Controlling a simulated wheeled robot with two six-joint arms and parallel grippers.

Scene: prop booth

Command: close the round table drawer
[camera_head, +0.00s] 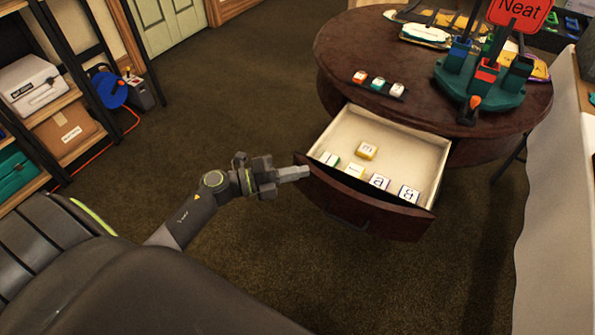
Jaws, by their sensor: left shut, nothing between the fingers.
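The round table (345,50) is dark brown and stands at the upper right. Its drawer (362,209) is pulled out toward me, with a dark front and a pale inside. Several letter blocks lie in it, among them a yellow-edged one (367,151) and a white one (408,194). My left gripper (306,172) is shut and empty. Its tips are at the left end of the drawer front, near its top edge; I cannot tell whether they touch it. My right gripper is not in view.
On the table top are a small strip of coloured blocks (378,83) and a green holder (483,95) with a red "Neat" sign (520,11). A pale partition (556,180) stands at the right. A shelf (62,140) stands at the left. The carpet before the drawer is clear.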

